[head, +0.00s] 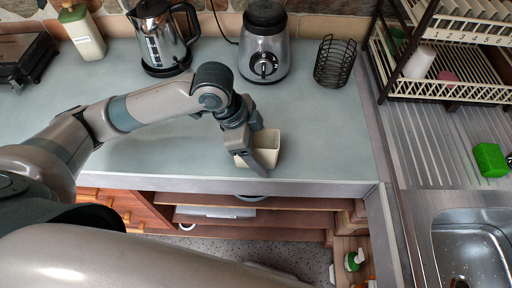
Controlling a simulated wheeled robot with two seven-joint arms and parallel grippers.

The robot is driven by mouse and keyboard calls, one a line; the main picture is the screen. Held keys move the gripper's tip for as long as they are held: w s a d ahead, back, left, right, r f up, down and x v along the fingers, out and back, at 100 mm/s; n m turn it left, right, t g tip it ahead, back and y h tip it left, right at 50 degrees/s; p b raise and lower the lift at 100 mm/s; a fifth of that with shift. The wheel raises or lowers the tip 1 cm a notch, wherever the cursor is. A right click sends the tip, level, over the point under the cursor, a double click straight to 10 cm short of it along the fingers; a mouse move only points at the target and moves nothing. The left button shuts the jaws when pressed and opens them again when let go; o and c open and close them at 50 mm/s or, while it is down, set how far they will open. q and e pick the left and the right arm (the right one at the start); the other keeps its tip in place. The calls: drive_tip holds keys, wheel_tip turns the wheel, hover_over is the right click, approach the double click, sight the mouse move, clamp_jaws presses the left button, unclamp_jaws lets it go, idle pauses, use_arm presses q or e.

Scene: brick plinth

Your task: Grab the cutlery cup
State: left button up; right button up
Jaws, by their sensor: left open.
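The cutlery cup, a small cream square-sided container (271,141), stands on the grey-green counter near its front edge in the head view. My left gripper (254,148) reaches it from above left. Its jaws are open, with one dark finger across the cup's near left side and the other at its far left side. The gripper hides part of the cup, and I cannot tell whether the fingers touch it. My right gripper is not in view.
A kettle (163,40), a blender (264,45) and a black wire holder (334,62) stand along the back of the counter (325,135). A dish rack (450,85) and sink (470,245) are at right. The counter right of the cup is clear.

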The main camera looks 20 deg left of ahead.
use_arm(q)
drive_tip(key=shift+d+f, duration=0.1)
drive_tip(key=shift+f, duration=0.2)
drive_tip(key=c, duration=1.2)
drive_tip(key=shift+o, duration=0.2)
drive_tip(key=shift+w+r, duration=0.1)
drive_tip(key=shift+r, duration=0.1)
